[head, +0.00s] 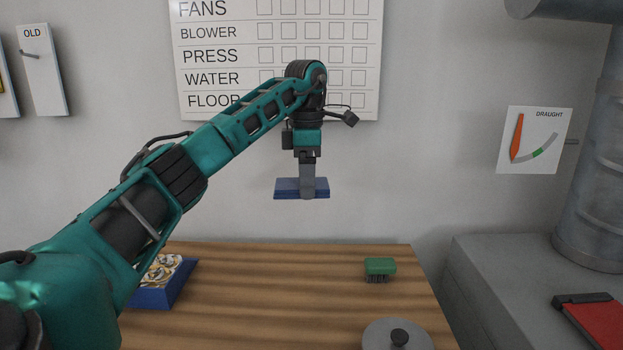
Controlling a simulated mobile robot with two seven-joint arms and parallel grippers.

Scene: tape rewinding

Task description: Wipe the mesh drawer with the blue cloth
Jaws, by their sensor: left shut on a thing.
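My left gripper (308,182) is shut on the folded blue cloth (287,188). It points down and holds the cloth in the air, above the far part of the wooden table (300,290) and in front of the wall. The cloth touches nothing but the gripper. I see no mesh drawer in this view. My right gripper is not in view.
A green brush (380,267) and a grey lid with a dark knob (385,340) are on the table's right side. A blue box (150,297) is at the left, partly behind my arm. A grey counter (480,280) with a red clipboard-like thing (600,322) stands right.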

